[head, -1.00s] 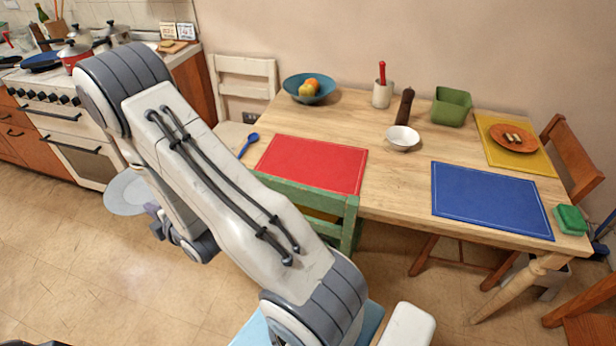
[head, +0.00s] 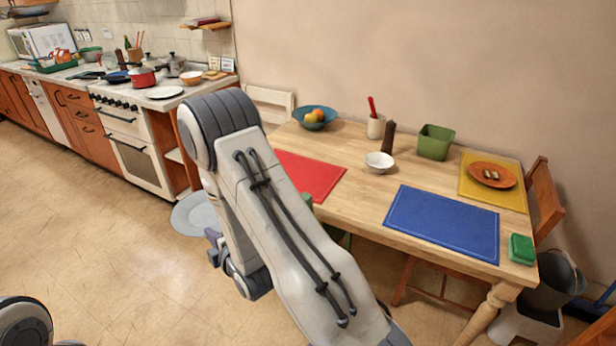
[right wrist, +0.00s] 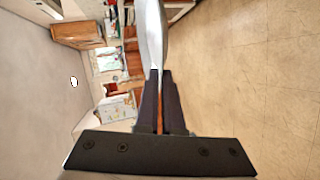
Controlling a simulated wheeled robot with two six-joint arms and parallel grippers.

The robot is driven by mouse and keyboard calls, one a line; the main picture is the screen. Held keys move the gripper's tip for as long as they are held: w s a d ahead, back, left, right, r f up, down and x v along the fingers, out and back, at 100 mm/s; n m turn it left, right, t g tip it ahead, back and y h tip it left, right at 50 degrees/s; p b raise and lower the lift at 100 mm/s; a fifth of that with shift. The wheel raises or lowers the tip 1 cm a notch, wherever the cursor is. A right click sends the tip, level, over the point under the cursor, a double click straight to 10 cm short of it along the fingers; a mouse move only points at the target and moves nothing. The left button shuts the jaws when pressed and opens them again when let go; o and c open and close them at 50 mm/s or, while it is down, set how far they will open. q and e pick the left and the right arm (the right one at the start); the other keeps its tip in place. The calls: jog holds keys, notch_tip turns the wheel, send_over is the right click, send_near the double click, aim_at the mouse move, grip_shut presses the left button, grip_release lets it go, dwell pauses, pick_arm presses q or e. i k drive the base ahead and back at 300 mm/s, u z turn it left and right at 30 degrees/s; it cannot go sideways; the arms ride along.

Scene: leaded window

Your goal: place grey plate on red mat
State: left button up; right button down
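The grey plate (head: 193,216) is left of the table in the head view, away from the red mat and over the floor. My right gripper (head: 213,246) is at its lower right edge, partly hidden by my arm. In the right wrist view the plate (right wrist: 152,38) shows nearly edge-on between the fingers of the right gripper (right wrist: 160,100), which are shut on it. The red mat (head: 312,176) lies flat on the table's left part, with nothing on its visible part. My right arm hides its left side. My left gripper is out of view.
The wooden table (head: 355,205) also bears a blue mat (head: 443,222), a yellow mat (head: 505,192) with an orange plate (head: 492,174), a white bowl (head: 379,162) and a fruit bowl (head: 314,117). A pale chair (head: 270,98) stands behind. The stove (head: 130,150) is left, with open floor before it.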

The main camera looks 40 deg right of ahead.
aim_at(295, 172)
jog(key=z, duration=1.1)
jog(key=i, duration=1)
